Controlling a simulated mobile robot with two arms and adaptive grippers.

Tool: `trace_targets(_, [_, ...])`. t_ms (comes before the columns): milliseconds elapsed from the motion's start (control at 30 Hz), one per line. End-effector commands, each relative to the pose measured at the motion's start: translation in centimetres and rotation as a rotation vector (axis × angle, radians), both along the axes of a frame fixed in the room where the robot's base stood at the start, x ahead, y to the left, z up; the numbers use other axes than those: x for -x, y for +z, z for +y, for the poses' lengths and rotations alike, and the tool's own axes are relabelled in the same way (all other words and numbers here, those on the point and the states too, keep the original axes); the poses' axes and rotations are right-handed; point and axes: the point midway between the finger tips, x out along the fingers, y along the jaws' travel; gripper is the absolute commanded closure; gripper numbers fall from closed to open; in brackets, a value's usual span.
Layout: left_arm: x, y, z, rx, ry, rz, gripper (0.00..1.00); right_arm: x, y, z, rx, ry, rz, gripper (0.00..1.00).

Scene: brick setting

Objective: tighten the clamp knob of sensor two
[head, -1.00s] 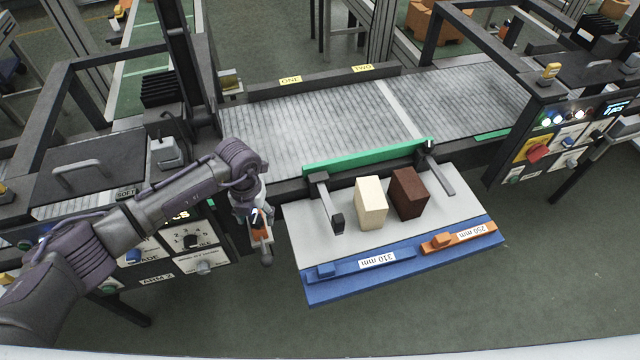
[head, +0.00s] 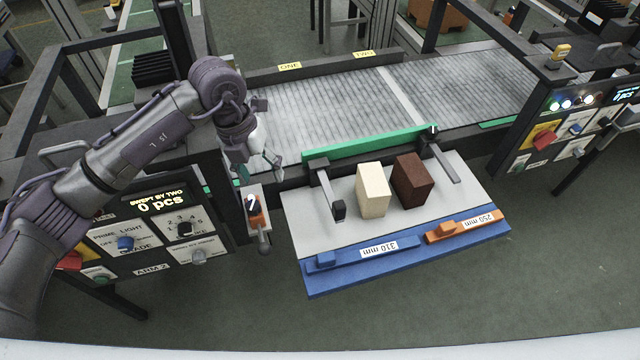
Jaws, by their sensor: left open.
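A small sensor unit (head: 253,207) with a white figure on a dark patch and an orange part is mounted at the left edge of the conveyor. The figure is too small to read surely. A grey knob (head: 264,246) on a short stem sticks out at its lower end. My left gripper (head: 268,166) is open and empty, above and slightly right of the sensor unit, apart from the knob. My right gripper is out of view.
A tray (head: 300,225) in front of the conveyor (head: 320,110) holds a cream block (head: 372,190), a brown block (head: 412,180), a blue gauge (head: 365,258) and an orange gauge (head: 463,227). A control panel (head: 150,235) stands left of the sensor.

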Motion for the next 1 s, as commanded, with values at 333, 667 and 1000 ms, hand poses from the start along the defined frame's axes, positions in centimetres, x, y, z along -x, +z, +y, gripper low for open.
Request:
trace_targets(333, [2.6,0.1,-6.7,0.302,-0.077,0.019,0.37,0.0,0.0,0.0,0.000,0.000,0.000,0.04])
trace_targets(667, [4.3,1.5,-11.0,0.529,-0.103,0.026,0.37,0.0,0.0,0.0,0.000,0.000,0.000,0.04])
trace_targets(1000, [4.6,1.9,-11.7,0.571,-0.104,0.026,0.37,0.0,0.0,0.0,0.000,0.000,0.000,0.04])
